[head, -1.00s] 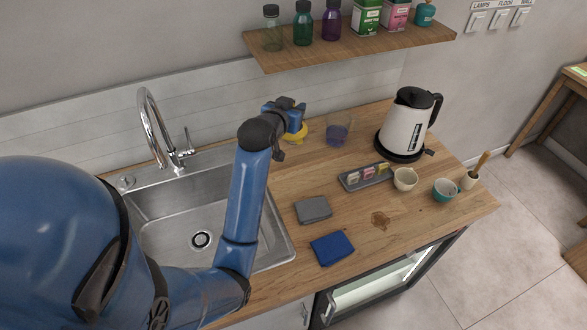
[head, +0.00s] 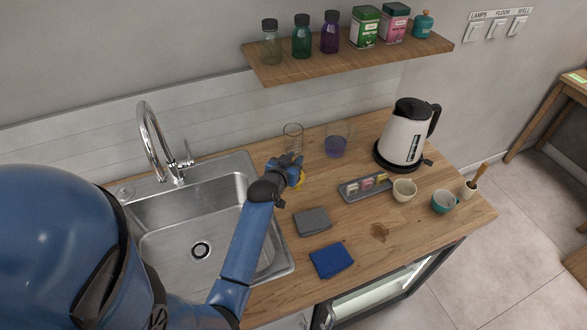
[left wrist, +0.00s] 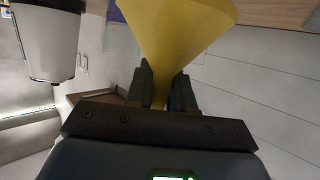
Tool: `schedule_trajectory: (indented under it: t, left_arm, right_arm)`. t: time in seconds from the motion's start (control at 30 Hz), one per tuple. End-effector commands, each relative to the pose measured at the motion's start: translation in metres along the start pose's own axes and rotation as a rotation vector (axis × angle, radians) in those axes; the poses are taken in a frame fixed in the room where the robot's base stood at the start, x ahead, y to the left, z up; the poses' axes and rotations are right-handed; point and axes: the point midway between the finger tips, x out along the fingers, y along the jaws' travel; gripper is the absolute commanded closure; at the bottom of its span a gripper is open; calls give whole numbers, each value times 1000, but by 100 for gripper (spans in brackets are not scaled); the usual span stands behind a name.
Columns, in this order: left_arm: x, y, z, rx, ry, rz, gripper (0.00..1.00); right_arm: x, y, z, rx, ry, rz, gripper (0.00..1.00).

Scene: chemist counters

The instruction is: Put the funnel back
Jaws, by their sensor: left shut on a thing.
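The yellow funnel (left wrist: 178,35) fills the top of the left wrist view, its narrow stem between my fingers. My left gripper (left wrist: 162,88) is shut on that stem. In the head view my left gripper (head: 290,168) is over the counter, right of the sink, and hides most of the funnel (head: 301,178). A clear empty glass (head: 293,138) stands just behind the gripper. Whether the funnel touches the counter cannot be told. My right gripper is not in view.
A beaker of purple liquid (head: 336,140) stands right of the clear glass. A kettle (head: 404,140), a tray of sachets (head: 362,187) and cups (head: 404,190) are farther right. A grey sponge (head: 312,221) and blue cloth (head: 331,260) lie in front. A bottle shelf (head: 350,58) hangs above.

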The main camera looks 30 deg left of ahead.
Motion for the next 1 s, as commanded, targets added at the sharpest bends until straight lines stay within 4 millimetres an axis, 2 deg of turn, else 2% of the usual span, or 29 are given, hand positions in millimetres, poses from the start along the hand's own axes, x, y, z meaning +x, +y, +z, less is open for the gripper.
schedule_trajectory:
  t: [0.17,0.4,0.87,0.9,1.0]
  left_arm:
    - [3,0,10,-1,-2,0,100]
    - [12,0,36,-1,-2,0,100]
    - [14,0,43,0,0,0,100]
    - [14,0,42,0,0,0,75]
    - [14,0,41,0,0,0,59]
  right_arm:
    - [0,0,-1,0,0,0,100]
    - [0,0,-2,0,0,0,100]
    - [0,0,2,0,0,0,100]
    - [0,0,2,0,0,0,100]
    - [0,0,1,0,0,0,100]
